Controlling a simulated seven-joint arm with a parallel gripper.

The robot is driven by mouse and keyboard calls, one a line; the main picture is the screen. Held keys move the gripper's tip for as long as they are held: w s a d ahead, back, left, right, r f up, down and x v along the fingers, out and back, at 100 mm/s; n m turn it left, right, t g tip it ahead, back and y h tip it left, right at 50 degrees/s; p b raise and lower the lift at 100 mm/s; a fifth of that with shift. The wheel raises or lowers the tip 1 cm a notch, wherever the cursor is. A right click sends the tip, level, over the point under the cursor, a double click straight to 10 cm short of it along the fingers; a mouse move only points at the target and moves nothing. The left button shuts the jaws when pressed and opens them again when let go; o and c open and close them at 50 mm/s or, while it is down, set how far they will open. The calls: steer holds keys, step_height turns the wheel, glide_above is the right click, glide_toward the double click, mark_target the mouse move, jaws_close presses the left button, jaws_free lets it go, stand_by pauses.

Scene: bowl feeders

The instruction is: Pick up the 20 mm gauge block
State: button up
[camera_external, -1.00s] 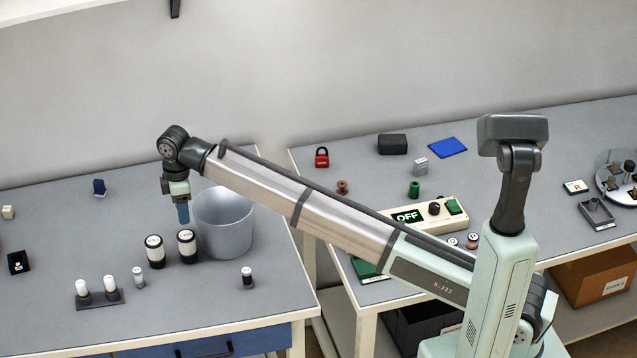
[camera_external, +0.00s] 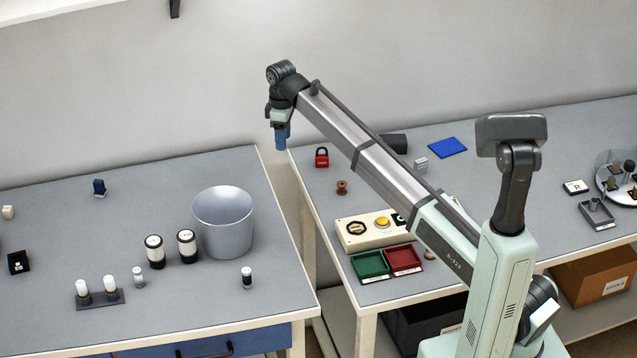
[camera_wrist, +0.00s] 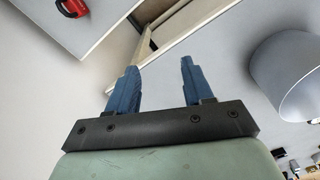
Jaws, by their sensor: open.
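A small grey block (camera_external: 420,165) with markings stands on the right table, left of the blue mat; it looks like the gauge block, but its marking is too small to read. My gripper (camera_external: 281,142) is high near the gap between the two tables, to the left of the block and well apart from it. In the wrist view my gripper (camera_wrist: 156,82) shows two blue fingers spread apart with nothing between them. The block is not visible in the wrist view.
A red padlock (camera_external: 322,157), a brown spool (camera_external: 342,187), a dark box (camera_external: 394,143) and a blue mat (camera_external: 447,147) are around the block. A control box (camera_external: 372,242) sits nearer. A grey bucket (camera_external: 224,240) stands on the left table.

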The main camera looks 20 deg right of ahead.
steer(key=w+d+m, duration=0.2)
steer(key=w+d, duration=0.2)
steer(key=d, duration=1.1)
steer(key=m, duration=1.6)
glide_above(421, 161)
step_height(421, 161, down, 3)
steer(key=f+m, duration=0.5)
steer(key=m, duration=0.1)
steer(key=f+m, duration=0.3)
steer(key=m, duration=0.1)
steer(key=shift+w+a+f, duration=0.15)
steer(key=shift+a+f, duration=0.1)
steer(key=shift+f, duration=0.1)
steer(key=shift+d+f, duration=0.15)
steer(key=shift+f, duration=1.2)
steer(key=shift+d+f, duration=0.15)
steer(key=shift+f, duration=1.15)
jaws_close()
